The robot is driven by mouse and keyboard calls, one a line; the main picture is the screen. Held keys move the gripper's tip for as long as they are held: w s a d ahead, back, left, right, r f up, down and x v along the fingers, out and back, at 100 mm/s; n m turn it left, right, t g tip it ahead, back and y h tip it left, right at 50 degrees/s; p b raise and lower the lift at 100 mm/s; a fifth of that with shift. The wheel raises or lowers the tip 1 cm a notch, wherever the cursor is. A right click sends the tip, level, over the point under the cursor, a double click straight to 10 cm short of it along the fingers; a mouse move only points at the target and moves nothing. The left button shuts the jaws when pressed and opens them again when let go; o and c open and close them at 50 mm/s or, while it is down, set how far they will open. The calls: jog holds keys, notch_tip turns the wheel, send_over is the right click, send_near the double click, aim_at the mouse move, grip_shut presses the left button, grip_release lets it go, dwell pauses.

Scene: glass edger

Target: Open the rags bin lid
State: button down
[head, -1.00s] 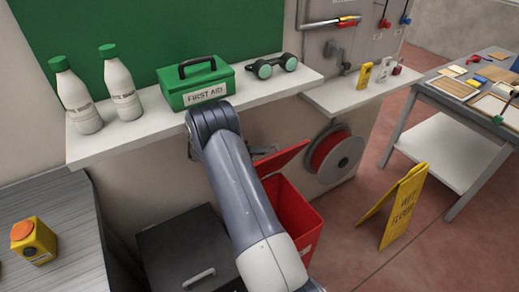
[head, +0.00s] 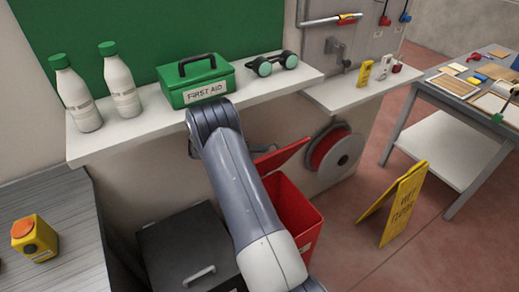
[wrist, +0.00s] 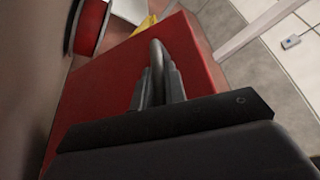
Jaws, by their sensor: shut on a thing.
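The red rags bin (head: 300,222) stands below the shelf, partly behind my arm. Its red lid (head: 283,156) is tilted up at the back, and part of the bin's opening shows. In the wrist view the lid (wrist: 98,92) fills the middle as a broad red panel with a grey loop handle (wrist: 156,52). My gripper (wrist: 159,84) is shut on this handle, its fingers on both sides of it. In the head view my arm hides most of my gripper.
A dark bin (head: 185,250) with a pale handle stands left of the red bin. A hose reel (head: 343,153) is right of the lid. A yellow wet-floor sign (head: 401,205) stands on the floor further right. A shelf (head: 150,135) overhangs behind.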

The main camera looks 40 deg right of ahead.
jog(key=shift+w, duration=0.1)
jog(key=shift+w+f+b, duration=0.1)
jog(key=shift+w+b, duration=0.25)
jog(key=shift+b, duration=0.35)
jog(key=shift+w+d+r+b, duration=0.1)
jog(key=shift+w+r+b, duration=0.15)
jog(key=shift+w+b, duration=0.55)
jog(key=shift+w+r+b, duration=0.2)
jog(key=shift+w+b, duration=0.5)
jog(key=shift+w, duration=0.2)
jog(key=shift+w+d+r+b, duration=0.1)
jog(key=shift+w+r+b, duration=0.15)
jog(key=shift+w+b, duration=0.55)
jog(key=c, duration=1.5)
grip_release()
jog(key=shift+w, duration=0.1)
jog(key=shift+o, duration=0.2)
